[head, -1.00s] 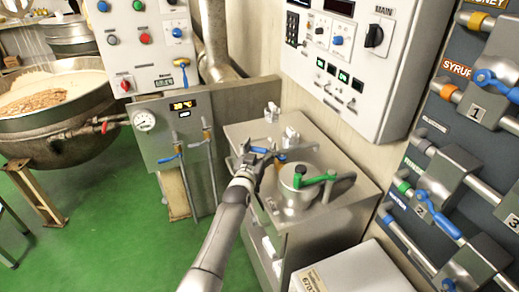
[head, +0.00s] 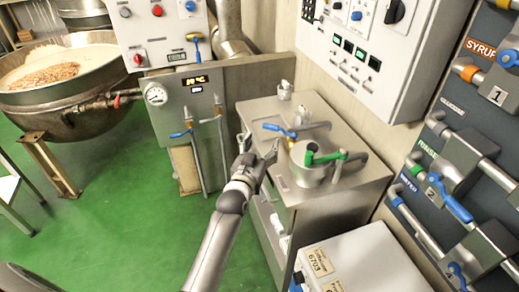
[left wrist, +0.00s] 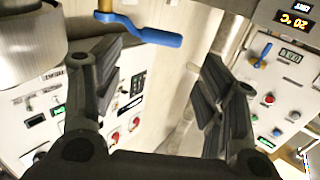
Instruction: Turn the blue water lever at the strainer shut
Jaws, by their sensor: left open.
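The blue water lever (head: 279,130) sits on a pipe at the back of the steel cabinet, beside a round steel pot (head: 312,170) with a green lever (head: 326,157). The blue lever points left, roughly along its pipe as far as I can tell. My left gripper (head: 259,148) is open and empty at the cabinet's left edge, a little in front of the lever and apart from it. In the left wrist view, the blue lever (left wrist: 142,32) and its brass-coloured stem lie beyond the spread fingers (left wrist: 165,75). My right gripper is not in view.
A control box (head: 362,50) hangs on the wall behind the cabinet (head: 345,195). A panel with pipes and blue levers (head: 450,200) stands at the right. A white box (head: 365,262) is in front. A kettle (head: 60,85) stands at the left. Green floor (head: 120,220) is clear.

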